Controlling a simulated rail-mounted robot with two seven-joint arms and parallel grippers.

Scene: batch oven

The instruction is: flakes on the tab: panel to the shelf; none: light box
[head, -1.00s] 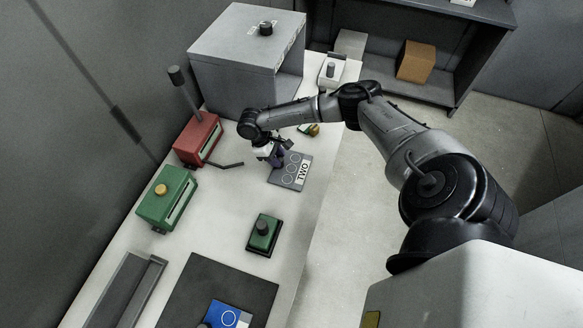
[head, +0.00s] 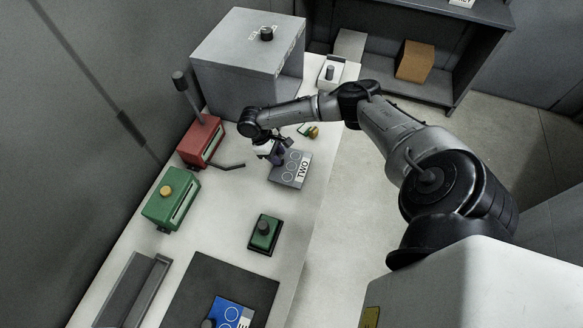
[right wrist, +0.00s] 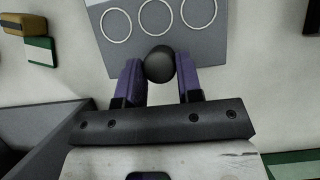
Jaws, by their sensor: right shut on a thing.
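A grey panel (head: 289,170) marked TWO with several ring outlines lies at the middle of the white table; whether it touches the table I cannot tell. My right gripper (head: 275,156) is at its left edge. In the right wrist view my right gripper's purple fingers (right wrist: 159,78) are shut on a round black knob (right wrist: 159,63) at the edge of the panel (right wrist: 205,50). No flakes or tab are clear to me. A grey box (head: 245,65), open on its right side, stands at the table's far end; its lettering is unreadable. A dark shelf (head: 440,92) stands behind right. My left gripper is out of view.
A red box with a lever (head: 203,141) and a green box with a yellow knob (head: 170,198) stand along the left. A small green block (head: 265,233), dark mat (head: 195,294) and blue panel (head: 230,312) lie nearer. A small green-and-yellow item (head: 312,132) lies beyond the grey panel.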

